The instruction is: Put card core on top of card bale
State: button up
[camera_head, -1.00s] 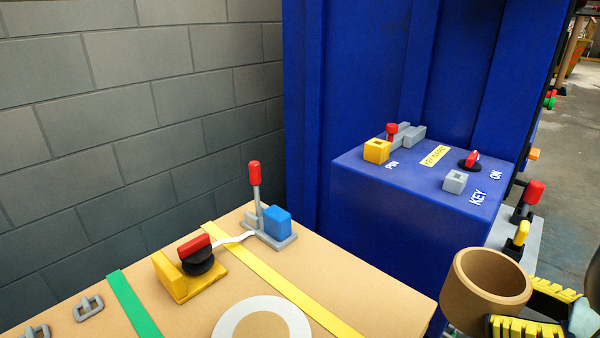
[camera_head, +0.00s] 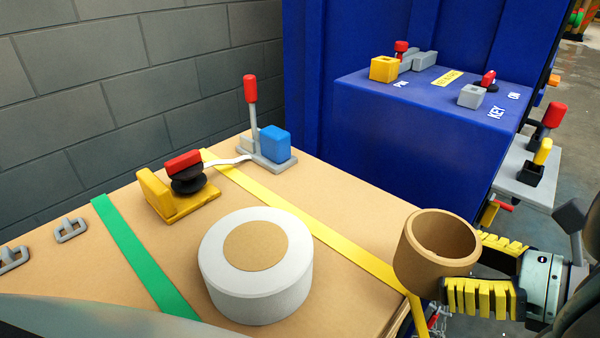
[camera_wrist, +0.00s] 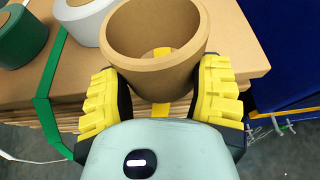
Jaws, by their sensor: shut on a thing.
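The card core (camera_head: 437,250) is a short, wide brown cardboard tube, open at the top. My gripper (camera_head: 478,268), with yellow ribbed fingers, is shut on it from the right. In the head view the core overlaps the right edge of the card bale (camera_head: 345,290), a large tan block with a flat top. In the wrist view the core (camera_wrist: 155,45) sits between both fingers (camera_wrist: 160,95), with the bale's edge (camera_wrist: 75,85) behind it. Whether the core touches the bale I cannot tell.
On the bale are a white roll (camera_head: 255,275), a yellow strap (camera_head: 300,225), a green strap (camera_head: 140,255), a yellow tool (camera_head: 165,195) and a red-handled lever with a blue block (camera_head: 274,144). A green roll (camera_wrist: 20,38) shows in the wrist view. A blue machine (camera_head: 430,110) stands behind.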

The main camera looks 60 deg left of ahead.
jog(key=w+a, duration=0.2)
jog(key=a, duration=0.2)
jog(key=w+a, duration=0.3)
jog(key=w+a+f, duration=0.1)
jog(key=w+a, duration=0.1)
jog(key=a, duration=0.2)
jog(key=shift+w+a+f, duration=0.1)
jog(key=shift+w+a, duration=0.2)
jog(key=shift+a, duration=0.05)
notch_tip(320, 180, down, 3)
jog(key=shift+f, duration=0.3)
jog(key=shift+f, duration=0.25)
jog(key=o, duration=1.1)
jog(key=shift+r, duration=0.1)
jog(key=shift+c, duration=0.2)
